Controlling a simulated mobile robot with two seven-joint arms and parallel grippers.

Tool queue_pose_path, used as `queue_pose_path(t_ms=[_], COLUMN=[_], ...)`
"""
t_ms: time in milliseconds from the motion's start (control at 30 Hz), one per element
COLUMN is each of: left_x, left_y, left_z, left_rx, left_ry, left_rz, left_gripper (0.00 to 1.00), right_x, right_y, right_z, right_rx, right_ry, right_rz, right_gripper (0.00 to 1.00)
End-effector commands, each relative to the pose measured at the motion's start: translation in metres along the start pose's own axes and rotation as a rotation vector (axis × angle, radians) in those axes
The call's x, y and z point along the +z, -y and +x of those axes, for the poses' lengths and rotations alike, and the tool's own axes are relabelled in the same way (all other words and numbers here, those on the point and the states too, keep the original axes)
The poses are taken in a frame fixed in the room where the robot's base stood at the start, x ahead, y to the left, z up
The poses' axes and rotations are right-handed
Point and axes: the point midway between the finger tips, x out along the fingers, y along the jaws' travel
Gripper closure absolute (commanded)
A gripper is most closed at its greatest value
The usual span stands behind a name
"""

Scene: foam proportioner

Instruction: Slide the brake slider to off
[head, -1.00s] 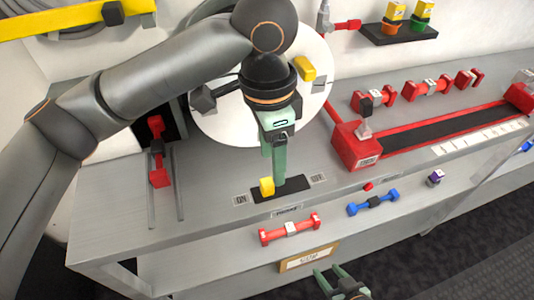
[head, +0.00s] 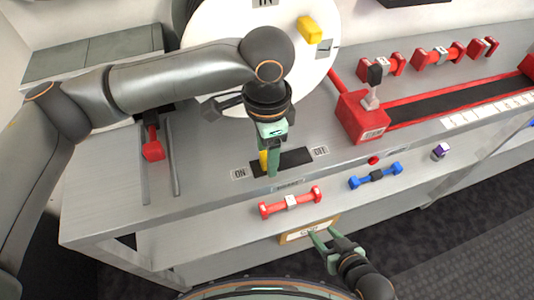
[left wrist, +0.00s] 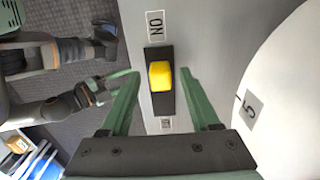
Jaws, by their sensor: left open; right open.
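The brake slider is a yellow knob (head: 263,160) on a short black track (head: 297,158) set in the grey bench top. The knob stands toward the end with the ON label (head: 239,173); the OFF label (head: 320,151) lies at the other end. My left gripper (head: 271,170) is open, pointing down at the track, and partly hides the knob. In the left wrist view the knob (left wrist: 160,75) shows between and slightly beyond the two open fingers (left wrist: 158,90); contact cannot be told. My right gripper (head: 327,240) is open and empty near the bench's front edge.
A large white disc (head: 220,60) stands behind the left gripper. A red block (head: 362,120) with a lever stands to the right. A red dumbbell-shaped part (head: 290,202) and a blue one (head: 375,176) lie in front of the track.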

Motion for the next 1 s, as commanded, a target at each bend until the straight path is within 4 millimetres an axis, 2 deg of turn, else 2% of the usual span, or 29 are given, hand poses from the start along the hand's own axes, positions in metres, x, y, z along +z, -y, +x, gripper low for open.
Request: queue_pose_path(t_ms=[133,400,900,967,1000], left_x=[0.0001,0.0000,-0.0001,-0.0001,-0.0001], left_y=[0.0000,0.0001,0.0000,0.0000,-0.0001], left_z=[0.0088,0.0094,0.0091,0.0090,0.0090], left_rx=[0.000,0.000,0.000,0.000,0.000], left_ry=[0.000,0.000,0.000,0.000,0.000], left_rz=[0.000,0.000,0.000,0.000,0.001], left_gripper=[0.38,0.38,0.94,1.00,1.00], right_x=[0.0004,0.0006,0.0008,0.0008,0.0008], right_y=[0.0022,0.0026,-0.0005,-0.0008,-0.0008], right_z=[0.0013,0.0012,0.0013,0.0014,0.0014], right_rx=[-0.005,-0.006,0.000,0.001,0.001], right_ry=[0.000,0.001,0.002,0.002,0.002], right_rz=[-0.002,-0.003,-0.003,-0.003,-0.003], right_gripper=[0.48,0.48,0.48,0.48,0.48])
